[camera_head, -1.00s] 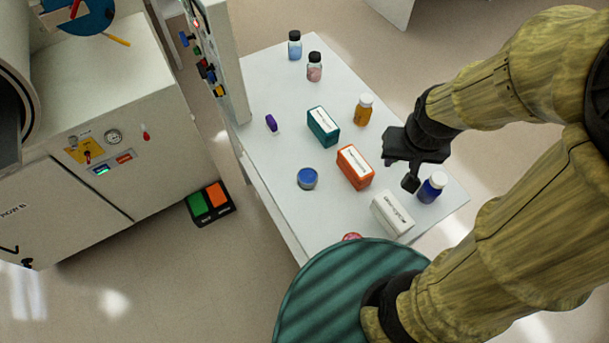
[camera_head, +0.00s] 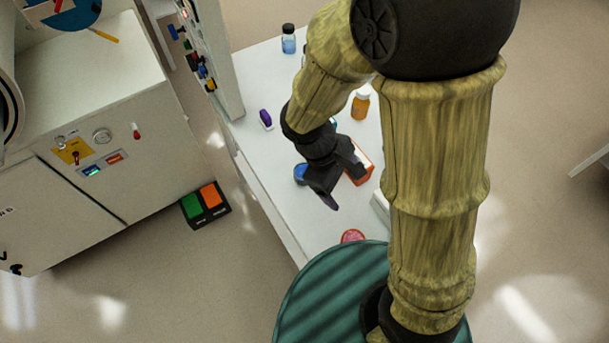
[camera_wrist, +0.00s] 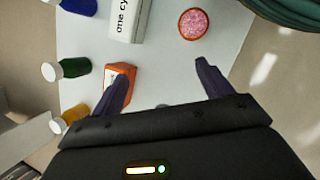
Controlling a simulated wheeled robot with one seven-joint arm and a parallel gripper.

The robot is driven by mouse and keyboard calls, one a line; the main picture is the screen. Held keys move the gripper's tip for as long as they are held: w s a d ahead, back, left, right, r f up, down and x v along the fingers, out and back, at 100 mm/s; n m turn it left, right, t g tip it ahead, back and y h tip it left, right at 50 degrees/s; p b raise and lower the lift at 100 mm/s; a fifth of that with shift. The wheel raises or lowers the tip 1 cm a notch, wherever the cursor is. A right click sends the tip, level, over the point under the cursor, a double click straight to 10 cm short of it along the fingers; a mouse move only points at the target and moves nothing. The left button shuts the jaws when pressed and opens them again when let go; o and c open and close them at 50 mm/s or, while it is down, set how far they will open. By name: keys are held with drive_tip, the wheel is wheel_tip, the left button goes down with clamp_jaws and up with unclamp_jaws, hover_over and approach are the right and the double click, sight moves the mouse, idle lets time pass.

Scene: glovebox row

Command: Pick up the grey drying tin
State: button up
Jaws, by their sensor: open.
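A small round tin with a blue top (camera_head: 300,174) stands on the white table, partly hidden behind my gripper. It looks like the drying tin; little of its side shows in the head view. In the wrist view a small grey edge (camera_wrist: 162,105) shows low between my fingers, mostly hidden by the gripper body; it may be this tin. A second round tin with a pink, grainy top (camera_head: 351,236) is near the table's front edge; it also shows in the wrist view (camera_wrist: 193,23). My gripper (camera_head: 345,188) is open and empty above the table, fingers apart in the wrist view (camera_wrist: 162,66).
An orange box (camera_head: 362,165) is close beside my gripper; it appears behind the left finger in the wrist view (camera_wrist: 118,78). A white box (camera_wrist: 125,18), a green bottle (camera_wrist: 70,68) and an amber bottle (camera_head: 360,104) stand nearby. A purple item (camera_head: 265,119) lies left.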

drive_tip(key=s+a+f+n+t+h+b, duration=0.1)
drive_tip(key=s+a+f+n+t+b, duration=0.1)
drive_tip(key=a+n+t, duration=0.4)
drive_tip(key=s+a+f+n+t+h+b, duration=0.1)
drive_tip(key=a+f+n+t, duration=0.4)
drive_tip(key=a+n, duration=0.5)
drive_tip(key=shift+s+a+f+n+t+h+b, duration=0.3)
drive_tip(key=shift+s+a+t+h+b, duration=0.1)
drive_tip(key=shift+s+a+b, duration=0.55)
drive_tip(key=shift+w+a, duration=0.15)
drive_tip(key=shift+w, duration=0.05)
drive_tip(key=p+x, duration=0.1)
drive_tip(key=x, duration=1.1)
drive_tip(key=shift+w, duration=0.1)
drive_tip(key=shift+p+x, duration=0.65)
drive_tip(key=shift+x, duration=1.95)
drive_tip(key=shift+w+a, duration=0.1)
drive_tip(key=shift+a, duration=0.05)
